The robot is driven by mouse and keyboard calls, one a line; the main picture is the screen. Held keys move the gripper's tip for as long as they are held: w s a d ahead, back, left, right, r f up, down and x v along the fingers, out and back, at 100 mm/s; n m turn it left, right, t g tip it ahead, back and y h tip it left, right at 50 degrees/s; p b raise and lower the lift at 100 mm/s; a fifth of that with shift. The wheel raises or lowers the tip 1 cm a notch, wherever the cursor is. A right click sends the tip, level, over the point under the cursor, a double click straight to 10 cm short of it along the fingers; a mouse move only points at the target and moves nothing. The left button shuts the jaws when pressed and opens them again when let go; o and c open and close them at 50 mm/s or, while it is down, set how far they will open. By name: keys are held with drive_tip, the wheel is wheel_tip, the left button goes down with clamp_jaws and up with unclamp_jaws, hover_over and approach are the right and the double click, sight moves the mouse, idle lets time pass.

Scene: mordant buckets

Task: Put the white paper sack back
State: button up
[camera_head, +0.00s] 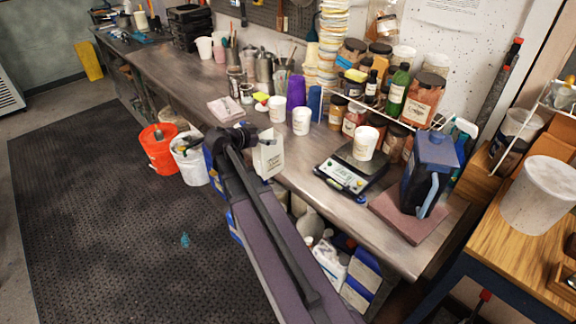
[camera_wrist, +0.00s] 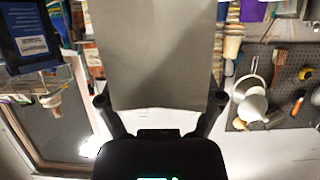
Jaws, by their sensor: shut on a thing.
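The white paper sack (camera_head: 268,156) is upright at the front edge of the workbench in the head view, with dark print on its front. My gripper (camera_head: 252,139) is shut on it, near its upper part, partly hidden by my own arm. In the wrist view the sack is a plain grey-looking panel (camera_wrist: 152,50) between the two fingers of my gripper (camera_wrist: 160,105). I cannot tell whether its bottom touches the bench.
The metal workbench (camera_head: 300,172) has a clear strip along its front. White cups (camera_head: 301,121), a scale (camera_head: 345,178) and a blue jug (camera_head: 430,165) stand on it. An orange bucket (camera_head: 158,152) and a white bucket (camera_head: 190,162) stand on the floor left of my arm.

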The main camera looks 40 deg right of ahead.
drive_tip(key=shift+s+a+f, duration=0.3)
drive_tip(key=shift+s+a, duration=0.1)
drive_tip(key=shift+a, duration=0.3)
drive_tip(key=w+d, duration=0.3)
drive_tip(key=d, duration=0.3)
drive_tip(key=w+d+f+b, duration=0.1)
drive_tip(key=w+d, duration=0.1)
drive_tip(key=d, duration=0.5)
drive_tip(key=shift+w+d+f, duration=0.2)
drive_tip(key=shift+w+d, duration=0.05)
drive_tip(key=shift+w, duration=0.15)
drive_tip(key=shift+d+b, duration=0.1)
drive_tip(key=shift+b, duration=0.2)
drive_tip(key=shift+w+d+f+b, duration=0.15)
drive_tip(key=shift+d+f+b, duration=0.1)
drive_tip(key=shift+f+b, duration=0.7)
drive_tip(key=shift+w+d+f+b, duration=0.1)
drive_tip(key=shift+d+f+b, duration=0.15)
drive_tip(key=shift+f+b, duration=0.65)
drive_tip(key=shift+f, duration=0.15)
